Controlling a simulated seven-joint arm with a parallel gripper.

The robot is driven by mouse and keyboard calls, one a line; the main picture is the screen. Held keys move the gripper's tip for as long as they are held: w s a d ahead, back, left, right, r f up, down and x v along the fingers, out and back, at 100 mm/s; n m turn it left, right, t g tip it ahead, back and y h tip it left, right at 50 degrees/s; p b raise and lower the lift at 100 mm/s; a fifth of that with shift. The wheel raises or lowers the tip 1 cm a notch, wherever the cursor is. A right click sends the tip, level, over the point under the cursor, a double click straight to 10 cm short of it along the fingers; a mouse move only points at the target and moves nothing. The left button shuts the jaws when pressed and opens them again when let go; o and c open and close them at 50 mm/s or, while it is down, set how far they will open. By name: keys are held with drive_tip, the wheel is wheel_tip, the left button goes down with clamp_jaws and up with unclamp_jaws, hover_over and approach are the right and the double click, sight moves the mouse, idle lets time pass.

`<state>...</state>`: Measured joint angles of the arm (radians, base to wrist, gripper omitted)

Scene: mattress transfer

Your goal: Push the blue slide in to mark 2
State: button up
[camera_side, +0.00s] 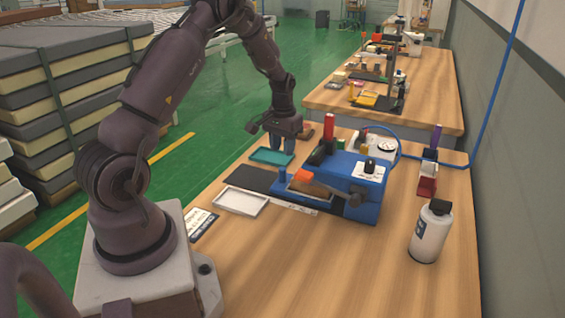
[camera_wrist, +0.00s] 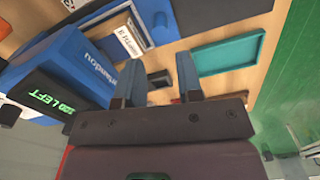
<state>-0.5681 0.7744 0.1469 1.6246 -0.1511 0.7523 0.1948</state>
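The blue machine (camera_side: 345,175) stands on the wooden table. A low blue part (camera_side: 286,182), which looks like the slide, extends from its left side toward a dark flat strip (camera_side: 250,178). An orange block (camera_side: 304,175) and a brown piece (camera_side: 318,190) lie on it. A white strip (camera_side: 290,206) runs along the front; its marks are too small to read. My gripper (camera_side: 279,144) hangs above the table behind the slide, apart from it. In the wrist view my gripper (camera_wrist: 160,75) has its two blue fingers spread, with nothing held between them.
A teal tray (camera_side: 272,157) lies below my gripper and also shows in the wrist view (camera_wrist: 228,57). A white tray (camera_side: 241,203) and a printed card (camera_side: 197,224) lie at front left. A white bottle (camera_side: 431,232) stands at right. The front table area is clear.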

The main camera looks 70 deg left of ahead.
wheel_tip(320, 180, up, 5)
drive_tip(key=shift+f, duration=0.1)
idle(0.3)
drive_tip(key=s+d+r+m+t, duration=0.2)
drive_tip(key=s+d+r, duration=0.3)
drive_tip(key=d, duration=0.4)
drive_tip(key=s+d+r+m+t, duration=0.1)
drive_tip(key=s+d+r, duration=0.4)
drive_tip(key=d, duration=0.5)
drive_tip(key=s+d+r+m+t, duration=0.2)
drive_tip(key=s+d+r, duration=0.3)
drive_tip(key=d+r, duration=0.4)
drive_tip(key=shift+s+d+m+t, duration=0.15)
drive_tip(key=shift+s+m+t, duration=0.2)
drive_tip(key=shift+m, duration=0.55)
